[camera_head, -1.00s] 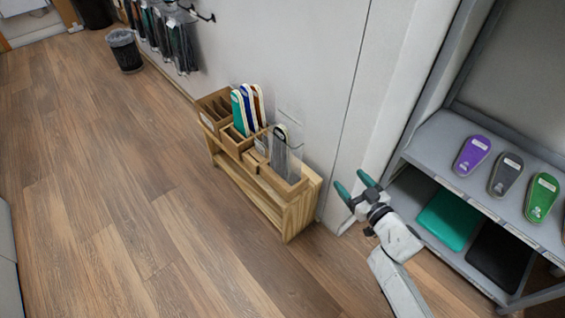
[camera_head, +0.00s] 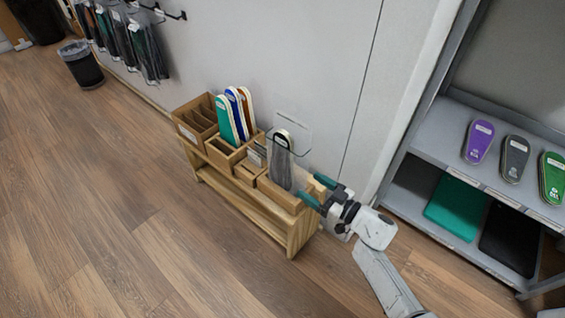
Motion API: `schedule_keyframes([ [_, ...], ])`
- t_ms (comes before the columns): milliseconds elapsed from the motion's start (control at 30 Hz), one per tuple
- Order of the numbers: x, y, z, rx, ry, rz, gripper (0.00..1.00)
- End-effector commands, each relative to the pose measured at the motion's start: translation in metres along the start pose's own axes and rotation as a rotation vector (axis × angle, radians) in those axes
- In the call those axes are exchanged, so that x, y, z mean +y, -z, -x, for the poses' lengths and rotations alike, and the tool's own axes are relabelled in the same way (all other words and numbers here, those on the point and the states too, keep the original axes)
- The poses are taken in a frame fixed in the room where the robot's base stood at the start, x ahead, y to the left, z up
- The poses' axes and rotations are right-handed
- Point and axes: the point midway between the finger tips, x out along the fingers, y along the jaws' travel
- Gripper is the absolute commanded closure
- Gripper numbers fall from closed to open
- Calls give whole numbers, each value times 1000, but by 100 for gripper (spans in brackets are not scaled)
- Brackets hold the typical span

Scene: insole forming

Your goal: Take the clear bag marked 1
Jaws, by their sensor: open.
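A clear bag (camera_head: 280,160) with a dark grey insole inside stands upright in the right-hand wooden box on a low wooden stand (camera_head: 289,236). Its marking is too small to read. A second clear sheet or bag (camera_head: 293,128) shows behind it against the wall. My gripper (camera_head: 312,189) is open and empty, with teal fingertips. In the picture it is just right of the clear bag, by the right end of the stand. I cannot tell the gap in depth.
Teal, blue and brown insoles (camera_head: 236,112) stand in a box left of the bag, with an empty divided box (camera_head: 194,118) further left. A grey shelf (camera_head: 425,135) with insoles stands at the right. The floor in front is clear.

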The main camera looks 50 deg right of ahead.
Motion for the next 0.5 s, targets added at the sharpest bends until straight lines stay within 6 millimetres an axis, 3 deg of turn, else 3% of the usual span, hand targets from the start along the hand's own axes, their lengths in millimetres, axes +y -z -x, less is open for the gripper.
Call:
schedule_keyframes([
  [133, 0, -1, -24, 4, -1, -1, 26],
  [500, -2, 0, -59, 3, -1, 0, 26],
])
